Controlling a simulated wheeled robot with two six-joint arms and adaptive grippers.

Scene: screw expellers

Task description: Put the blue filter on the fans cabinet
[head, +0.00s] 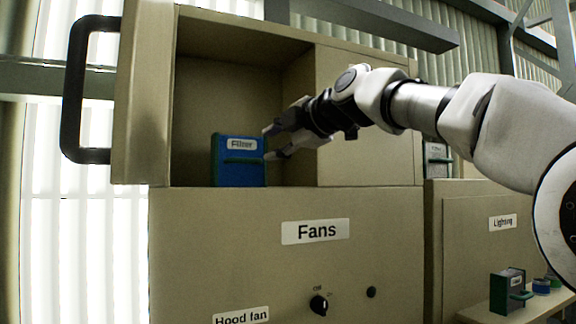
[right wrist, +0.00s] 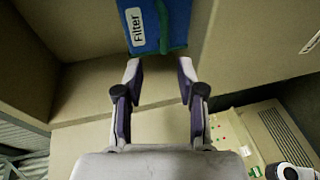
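The blue filter (head: 238,172) with green edges and a "Filter" label stands upright in the open compartment of the fans cabinet (head: 240,250), near its front edge. My right gripper (head: 268,143) is beside the filter's right side in the head view, with its fingers spread. In the right wrist view, the filter (right wrist: 150,35) is just beyond the fingertips, and the right gripper (right wrist: 160,68) holds nothing between its fingers. Whether a fingertip touches the filter is unclear. My left gripper is out of view.
The cabinet door (head: 145,95) with a black handle (head: 75,90) stands open at the left. A lighting cabinet (head: 480,245) is at the right. Another green-edged filter (head: 507,290) stands on a shelf at the lower right.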

